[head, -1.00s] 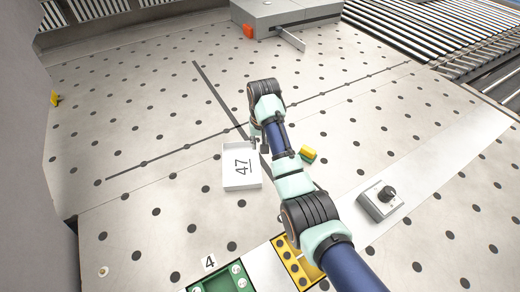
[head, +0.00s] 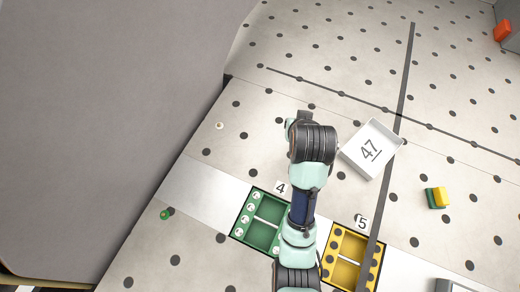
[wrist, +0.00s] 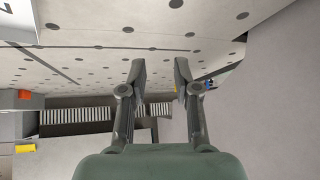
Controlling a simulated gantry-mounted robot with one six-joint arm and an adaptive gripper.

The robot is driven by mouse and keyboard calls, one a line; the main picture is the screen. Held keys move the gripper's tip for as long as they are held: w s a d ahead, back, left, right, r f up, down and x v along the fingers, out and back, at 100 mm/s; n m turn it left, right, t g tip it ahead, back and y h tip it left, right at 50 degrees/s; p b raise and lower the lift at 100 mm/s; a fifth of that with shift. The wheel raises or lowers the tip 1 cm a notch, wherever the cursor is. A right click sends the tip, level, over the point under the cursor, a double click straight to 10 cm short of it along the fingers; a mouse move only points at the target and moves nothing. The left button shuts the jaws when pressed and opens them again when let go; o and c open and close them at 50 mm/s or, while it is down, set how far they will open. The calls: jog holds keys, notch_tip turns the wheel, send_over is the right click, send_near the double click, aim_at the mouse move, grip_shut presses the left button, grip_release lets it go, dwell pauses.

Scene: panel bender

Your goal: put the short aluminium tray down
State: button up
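A shallow pale, square tray marked 47 (head: 369,150) lies on the perforated table, right of my arm's end in the head view. I take it for the short aluminium tray. A piece of it with part of a digit shows at the upper left of the wrist view (wrist: 17,28). My gripper (wrist: 160,70) is open, with a clear gap between its fingers and nothing in it. It is apart from the tray. In the head view my wrist hides the fingers.
A green bin (head: 263,236) by label 4 and a yellow bin (head: 346,245) by label 5 stand at the front. A small yellow-green block (head: 437,197) lies right of the tray. A large grey body (head: 110,110) fills the left. A dark strip (head: 405,85) runs beside the tray.

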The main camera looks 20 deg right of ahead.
jog(key=s+a+r+n+t+y, duration=0.1)
jog(key=s+a+r+n+t, duration=0.1)
jog(key=a, duration=0.8)
jog(key=s+a+r+n+t+y, duration=0.2)
jog(key=s+a+r, duration=0.3)
jog(key=a, duration=0.6)
jog(key=shift+s+r+n+t, duration=0.3)
jog(key=shift+r+n+t, duration=0.3)
jog(key=shift+n+t, duration=0.1)
jog(key=shift+d, duration=0.1)
